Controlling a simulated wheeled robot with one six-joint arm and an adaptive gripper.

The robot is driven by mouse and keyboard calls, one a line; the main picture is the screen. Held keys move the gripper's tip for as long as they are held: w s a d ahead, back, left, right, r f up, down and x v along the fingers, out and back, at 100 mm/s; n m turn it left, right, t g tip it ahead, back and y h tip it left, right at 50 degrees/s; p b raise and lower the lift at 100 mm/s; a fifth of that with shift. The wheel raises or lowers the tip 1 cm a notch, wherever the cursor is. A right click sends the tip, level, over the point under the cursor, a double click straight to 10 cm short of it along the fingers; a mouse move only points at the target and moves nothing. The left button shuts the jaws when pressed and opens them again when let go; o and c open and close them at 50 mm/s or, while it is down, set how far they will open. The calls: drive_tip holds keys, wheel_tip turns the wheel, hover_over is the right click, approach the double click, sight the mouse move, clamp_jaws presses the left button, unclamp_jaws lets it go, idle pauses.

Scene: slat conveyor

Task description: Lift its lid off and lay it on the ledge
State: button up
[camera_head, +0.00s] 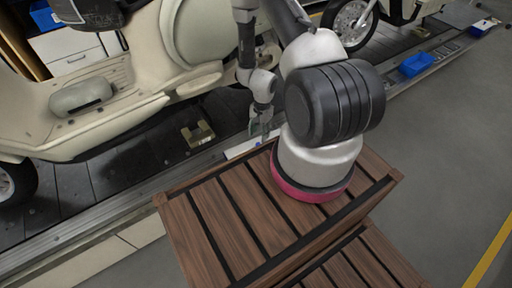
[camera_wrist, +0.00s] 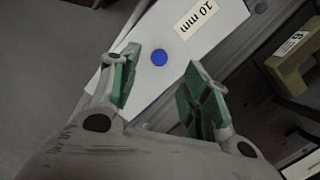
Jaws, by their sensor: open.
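A flat white lid (camera_wrist: 207,52) with a "10 mm" label and a round blue knob (camera_wrist: 159,57) fills the upper middle of the wrist view. In the head view the white lid (camera_head: 238,150) shows as a narrow strip at the conveyor's near edge, behind the wooden slatted top. My gripper (camera_wrist: 163,76) is open and empty, its green-padded fingers on either side of the knob in the picture. In the head view my gripper (camera_head: 261,128) points down over the lid. I cannot tell its height above the knob. Whatever lies under the lid is hidden.
A metal ledge (camera_head: 130,207) runs along the conveyor's near side. An olive block (camera_head: 198,134) stands on the dark slats; it also shows in the wrist view (camera_wrist: 290,62). A cream scooter (camera_head: 130,85) stands behind. A blue bin (camera_head: 416,64) sits farther right on the edge.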

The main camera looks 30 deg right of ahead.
drive_tip(key=f, duration=0.6)
drive_tip(key=shift+s+a+f, duration=0.15)
drive_tip(key=shift+a+f, duration=0.1)
drive_tip(key=shift+f, duration=0.05)
clamp_jaws()
